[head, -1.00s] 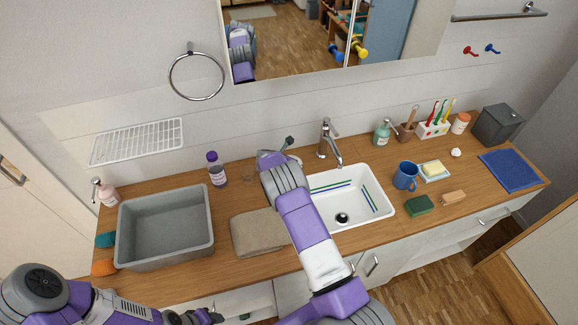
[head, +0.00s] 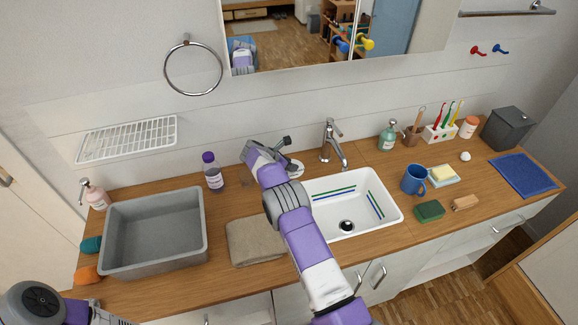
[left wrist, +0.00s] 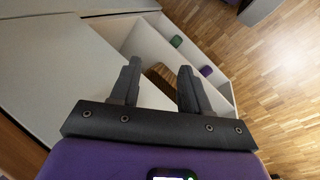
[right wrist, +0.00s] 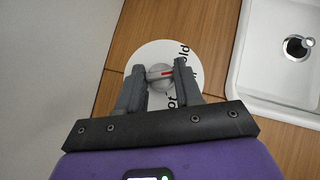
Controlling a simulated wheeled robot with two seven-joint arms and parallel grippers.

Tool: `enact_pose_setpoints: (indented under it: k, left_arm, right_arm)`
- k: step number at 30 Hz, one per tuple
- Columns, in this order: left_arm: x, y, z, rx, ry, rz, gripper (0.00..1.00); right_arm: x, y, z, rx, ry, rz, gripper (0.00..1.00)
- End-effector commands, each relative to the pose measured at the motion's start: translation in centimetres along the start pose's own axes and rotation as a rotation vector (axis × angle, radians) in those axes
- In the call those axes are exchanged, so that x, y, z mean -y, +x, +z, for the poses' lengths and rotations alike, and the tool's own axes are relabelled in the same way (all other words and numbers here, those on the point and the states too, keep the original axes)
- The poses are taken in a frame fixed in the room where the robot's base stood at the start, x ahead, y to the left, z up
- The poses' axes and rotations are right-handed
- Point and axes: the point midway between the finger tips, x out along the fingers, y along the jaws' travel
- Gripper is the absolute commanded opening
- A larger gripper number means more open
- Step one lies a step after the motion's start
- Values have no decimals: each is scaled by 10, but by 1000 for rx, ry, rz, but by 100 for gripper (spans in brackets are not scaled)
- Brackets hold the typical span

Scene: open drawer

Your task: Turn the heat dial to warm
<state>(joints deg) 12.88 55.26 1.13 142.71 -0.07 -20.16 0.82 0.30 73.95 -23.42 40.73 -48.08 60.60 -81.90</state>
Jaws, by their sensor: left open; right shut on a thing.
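The heat dial is a white disc (right wrist: 150,52) with a round grey knob (right wrist: 160,84) and a red pointer mark, seen in the right wrist view. The word "cold" reads at its upper right; other letters lower down are partly hidden by my fingers, and I cannot read "warm". The red mark lies nearly level, toward the right finger. My right gripper (right wrist: 162,74) is shut on the knob. In the head view my right gripper (head: 286,144) is at the counter's back, with part of the dial's disc (head: 298,169) showing. My left gripper (left wrist: 158,78) is open and empty, by the cabinet front.
The white sink (head: 385,208) and tap (head: 330,142) are just right of the dial. A folded towel (head: 254,243), a purple-capped bottle (head: 214,176) and a grey basin (head: 205,225) are to the left. The blue mug (head: 414,181) stands right of the sink.

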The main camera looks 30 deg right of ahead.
Motion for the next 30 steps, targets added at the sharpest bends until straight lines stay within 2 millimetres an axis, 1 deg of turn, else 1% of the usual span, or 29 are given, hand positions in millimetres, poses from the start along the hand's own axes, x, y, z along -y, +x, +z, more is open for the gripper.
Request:
enact_pose_setpoints:
  k: [7,8,12,13,20,23,26,30]
  left_arm:
    - [0,0,0,0,0,0,46]
    - [0,0,0,0,0,0,46]
    - [0,0,0,0,0,0,46]
    - [0,0,0,0,0,0,46]
    - [0,0,0,0,0,0,46]
    - [0,-1,0,0,0,0,46]
    - [-1,-3,0,0,0,0,46]
    - [-2,-5,0,0,0,0,46]
  right_arm:
    - [0,0,1,3,-1,-1,4]
    - [0,0,1,3,-1,-1,36]
    - [0,0,1,2,-1,-1,58]
    - [0,0,1,2,-1,-1,60]
    - [0,0,1,2,-1,0,60]
    - [0,-5,1,1,-1,2,60]
    - [-1,-19,2,2,-1,3,60]
    - [-1,-43,2,2,-2,2,60]
